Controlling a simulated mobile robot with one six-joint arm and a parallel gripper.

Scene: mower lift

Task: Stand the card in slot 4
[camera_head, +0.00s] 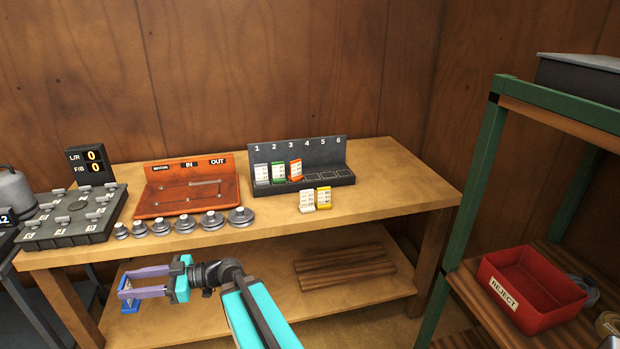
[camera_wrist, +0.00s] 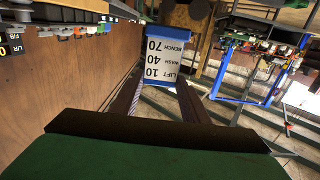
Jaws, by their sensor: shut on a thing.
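My gripper (camera_head: 124,288) is shut on a blue card (camera_head: 130,305), in front of the bench's lower left part in the head view. In the wrist view the blue card (camera_wrist: 167,58) sits between the fingertips, its white printed face reading LIFT 10, WASH 40, BENCH 70, upside down. The dark grey card rack (camera_head: 345,152) stands at the back of the bench, numbered 1 to 6. A white card (camera_head: 261,174) is in slot 1, a green card (camera_head: 278,172) in slot 2 and an orange card (camera_head: 295,170) in slot 3. Slot 4 (camera_head: 313,177) is empty, as are 5 and 6.
A white card (camera_head: 307,201) and a yellow card (camera_head: 324,197) stand before the rack. A red-brown board (camera_head: 165,178) and several round weights (camera_head: 160,227) are left of it. A red REJECT bin (camera_head: 530,290) sits on the right shelf. The bench's right front is clear.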

